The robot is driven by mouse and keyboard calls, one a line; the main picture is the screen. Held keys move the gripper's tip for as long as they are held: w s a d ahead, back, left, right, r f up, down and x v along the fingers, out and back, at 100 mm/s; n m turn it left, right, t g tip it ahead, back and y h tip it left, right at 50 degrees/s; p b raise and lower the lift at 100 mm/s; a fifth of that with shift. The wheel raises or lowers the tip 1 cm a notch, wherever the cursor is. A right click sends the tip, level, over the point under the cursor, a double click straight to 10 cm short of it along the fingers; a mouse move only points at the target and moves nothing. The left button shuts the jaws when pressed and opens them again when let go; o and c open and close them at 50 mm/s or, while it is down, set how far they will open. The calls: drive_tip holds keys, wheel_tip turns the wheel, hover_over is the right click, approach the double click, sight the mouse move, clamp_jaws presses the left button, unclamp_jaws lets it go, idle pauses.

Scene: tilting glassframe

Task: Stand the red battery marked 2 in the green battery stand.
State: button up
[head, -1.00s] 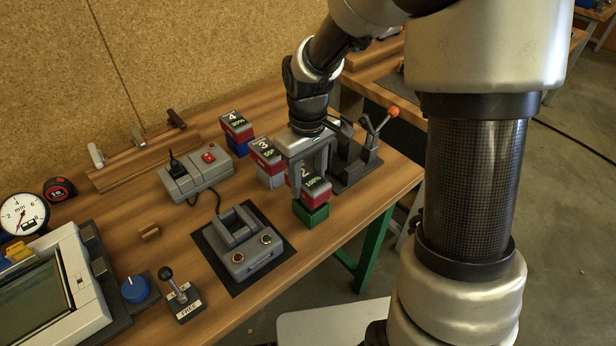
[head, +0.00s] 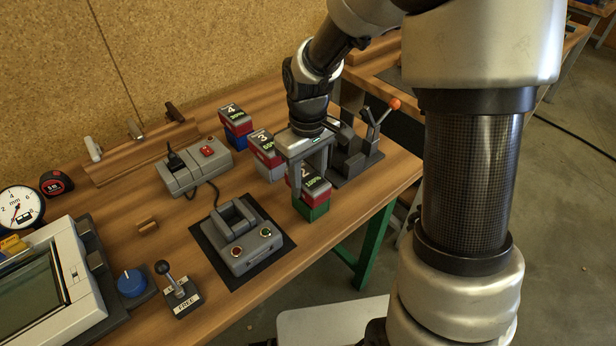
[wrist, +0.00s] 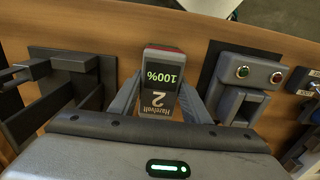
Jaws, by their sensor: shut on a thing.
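The red battery marked 2 (head: 314,190) is upright, with a dark top and a green 100% readout. Its label and readout also show in the wrist view (wrist: 160,85). My gripper (head: 308,176) points down and is shut on this battery, one finger on each side. The green battery stand (head: 313,210) is directly under the battery, near the table's front edge. The battery's red lower part meets the stand's top with no clear gap. How deep it sits is hidden.
Battery 3 (head: 264,148) in a grey stand and battery 4 (head: 236,119) in a blue stand are behind to the left. A dark fixture with an orange-knobbed lever (head: 394,104) stands close on the right. A grey two-button device (head: 243,244) lies to the front left.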

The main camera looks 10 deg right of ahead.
drive_tip(key=shift+f, duration=0.15)
drive_tip(key=o, duration=1.3)
drive_tip(key=shift+c, duration=0.2)
wheel_tip(320, 180, up, 18)
drive_tip(key=p, duration=0.2)
drive_tip(key=shift+f, duration=0.2)
drive_tip(key=s+d+r+m+t+p, duration=0.2)
drive_tip(key=s+d+r+m+p, duration=0.1)
drive_tip(key=s+r, duration=0.3)
drive_tip(key=s+d+r+m+t+p, duration=0.3)
drive_tip(key=s+r+p, duration=0.2)
drive_tip(key=s, duration=0.5)
drive_tip(key=shift+s+r+t, duration=0.2)
drive_tip(key=shift+r+t, duration=0.1)
drive_tip(key=shift+r, duration=0.45)
